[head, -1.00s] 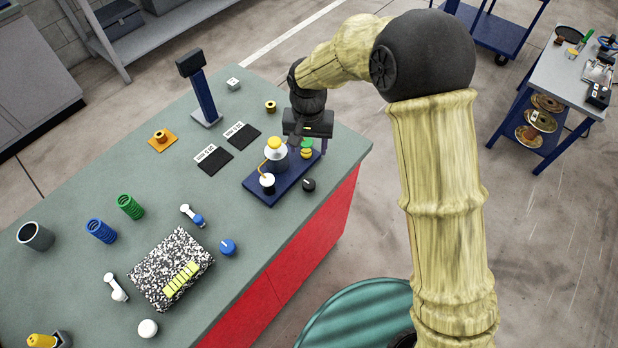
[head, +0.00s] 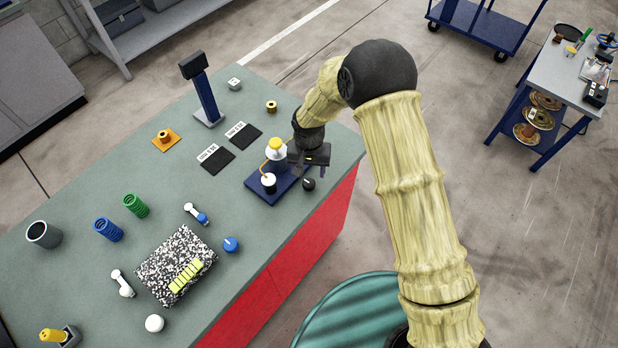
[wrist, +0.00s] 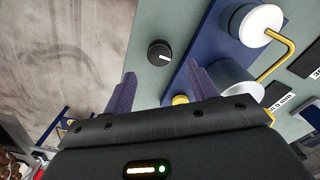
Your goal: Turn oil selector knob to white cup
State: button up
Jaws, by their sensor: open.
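The black selector knob (head: 309,184) sits on the bench top just right of the blue base plate (head: 268,193). In the wrist view the knob (wrist: 159,53) shows a white pointer mark toward the picture's right. A white-topped cup (head: 268,181) stands on the plate's near end; its white top (wrist: 256,20) also shows in the wrist view, with a yellow spout beside it. A yellow-capped container (head: 275,150) stands behind it. My gripper (wrist: 163,82) is open and empty, its fingers apart, with the knob ahead of the gap and not between them.
The bench's red front edge runs close to the black knob.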

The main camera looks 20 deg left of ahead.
aim_at(309, 182)
notch_tip(309, 182, down, 7)
jog(key=shift+r+p, duration=0.15)
jog(key=shift+p, duration=0.85)
jog(key=c, duration=1)
